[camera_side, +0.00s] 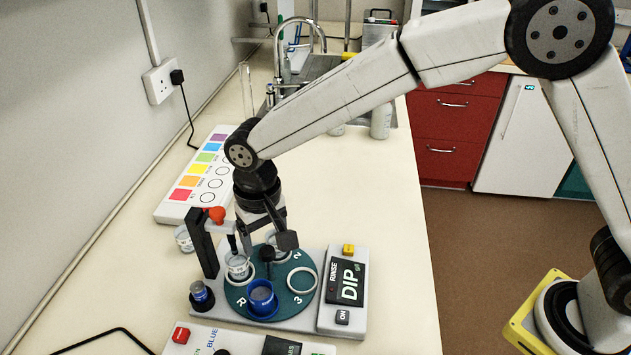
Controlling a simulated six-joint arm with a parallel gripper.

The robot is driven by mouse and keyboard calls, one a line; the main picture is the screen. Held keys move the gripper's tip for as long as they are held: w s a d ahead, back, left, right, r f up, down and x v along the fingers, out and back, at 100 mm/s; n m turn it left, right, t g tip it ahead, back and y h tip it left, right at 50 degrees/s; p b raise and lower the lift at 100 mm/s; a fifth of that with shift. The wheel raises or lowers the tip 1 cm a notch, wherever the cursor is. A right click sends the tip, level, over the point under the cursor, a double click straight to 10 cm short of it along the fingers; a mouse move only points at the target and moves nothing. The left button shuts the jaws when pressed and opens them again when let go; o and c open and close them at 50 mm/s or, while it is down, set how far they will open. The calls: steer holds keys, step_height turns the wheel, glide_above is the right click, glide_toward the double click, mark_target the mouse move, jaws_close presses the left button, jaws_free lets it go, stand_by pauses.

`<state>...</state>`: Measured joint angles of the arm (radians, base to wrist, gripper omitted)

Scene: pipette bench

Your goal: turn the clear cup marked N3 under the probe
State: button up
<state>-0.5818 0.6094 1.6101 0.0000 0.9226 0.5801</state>
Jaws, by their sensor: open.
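My gripper (267,240) is open above a round teal turntable (283,306). Its dark fingers are spread above and around a black centre knob (267,254); I cannot tell whether they touch it. A clear cup (239,268) with a white label sits on the turntable's left side, below the probe arm (226,225) with its orange knob. Another clear cup (280,252) sits at the back, partly hidden by a finger. Neither label is legible, so I cannot tell which is N3. A blue cup (262,300) stands in front, near the R mark. An empty white ring (301,280) is by the 3.
A RINSE/DIP panel (346,282) stands right of the turntable. A blue-capped vial (201,295) is at front left. A labelled clear cup (184,238) stands outside, behind left. A colour chart (193,182) lies behind. The bench to the right (396,270) is clear.

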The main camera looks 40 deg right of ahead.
mark_target(267, 250)
steer(key=shift+f, duration=1.55)
jaws_close()
